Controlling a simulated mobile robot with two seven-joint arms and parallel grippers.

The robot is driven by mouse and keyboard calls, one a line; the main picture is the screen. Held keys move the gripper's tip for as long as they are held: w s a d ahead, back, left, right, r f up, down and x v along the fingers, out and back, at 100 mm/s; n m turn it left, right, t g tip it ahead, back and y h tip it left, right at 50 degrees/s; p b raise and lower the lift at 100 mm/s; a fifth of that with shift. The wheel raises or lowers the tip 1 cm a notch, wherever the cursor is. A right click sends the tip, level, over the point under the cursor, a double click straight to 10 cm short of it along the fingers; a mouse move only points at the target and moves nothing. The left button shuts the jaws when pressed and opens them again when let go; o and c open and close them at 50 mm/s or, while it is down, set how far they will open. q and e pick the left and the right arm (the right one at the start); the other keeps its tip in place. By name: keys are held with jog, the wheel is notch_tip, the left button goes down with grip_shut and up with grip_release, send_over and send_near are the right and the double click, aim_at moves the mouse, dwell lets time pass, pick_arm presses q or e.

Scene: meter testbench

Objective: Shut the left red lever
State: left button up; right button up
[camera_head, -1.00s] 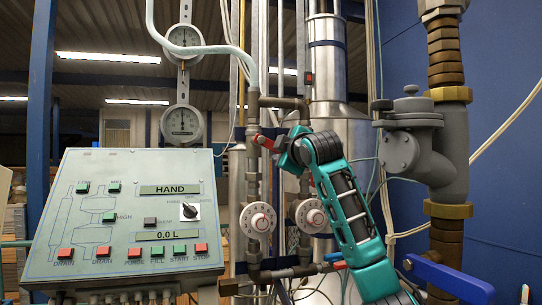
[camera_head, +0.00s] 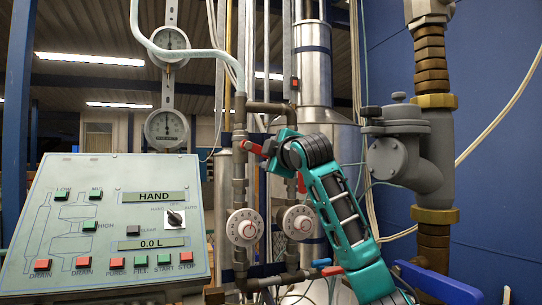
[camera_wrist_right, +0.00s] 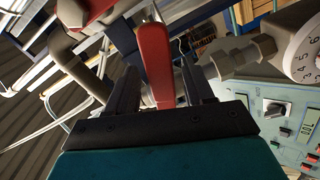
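The left red lever (camera_head: 253,148) is on the left vertical pipe in the head view and points right and slightly down from its valve. My right gripper (camera_head: 272,151) is at its free end. In the right wrist view the red lever (camera_wrist_right: 156,62) stands between the two dark fingers of my right gripper (camera_wrist_right: 160,85), with gaps visible on both sides, so the gripper is open around it. A second red lever (camera_head: 301,184) shows partly behind my right arm on the right pipe. My left gripper is not in view.
A control panel (camera_head: 108,215) stands at the left. Two white numbered dials (camera_head: 244,227) sit on the pipes below the lever. A smaller red handle (camera_head: 331,271) is low on the pipework. A blue lever (camera_head: 437,284) and thick grey pipework (camera_head: 398,160) are at the right.

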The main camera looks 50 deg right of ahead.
jog(key=b+v, duration=0.2)
jog(key=v, duration=0.5)
jog(key=shift+s, duration=0.3)
jog(key=shift+a, duration=0.1)
dwell(0.3)
jog(key=shift+a+f, duration=0.1)
